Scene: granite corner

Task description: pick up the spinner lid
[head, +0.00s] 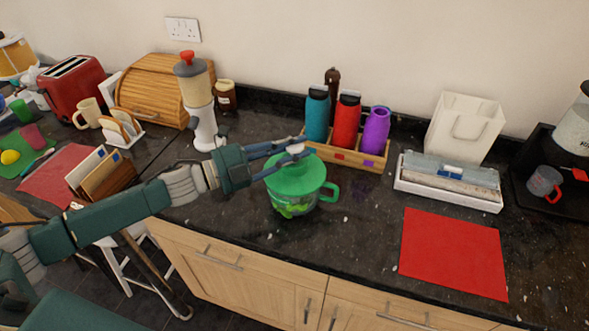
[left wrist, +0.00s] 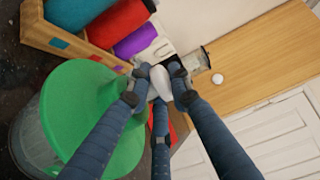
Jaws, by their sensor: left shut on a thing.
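The spinner lid (head: 290,178) is a green domed lid with a pale knob (head: 295,149) on top. It sits over the clear spinner bowl (head: 291,208), which has green contents and a green side handle; I see no clear gap between them. My left gripper (head: 297,150) reaches in from the left and is shut on the knob. In the left wrist view the fingers close around the white knob (left wrist: 161,82), with the green lid (left wrist: 75,115) beside them and the bowl wall (left wrist: 32,140) below its edge. My right gripper is not in view.
A wooden caddy (head: 340,157) with teal, red and purple bottles stands close behind the spinner. A white tray (head: 447,189) and a red mat (head: 454,254) lie to the right. The counter's front edge is near the bowl.

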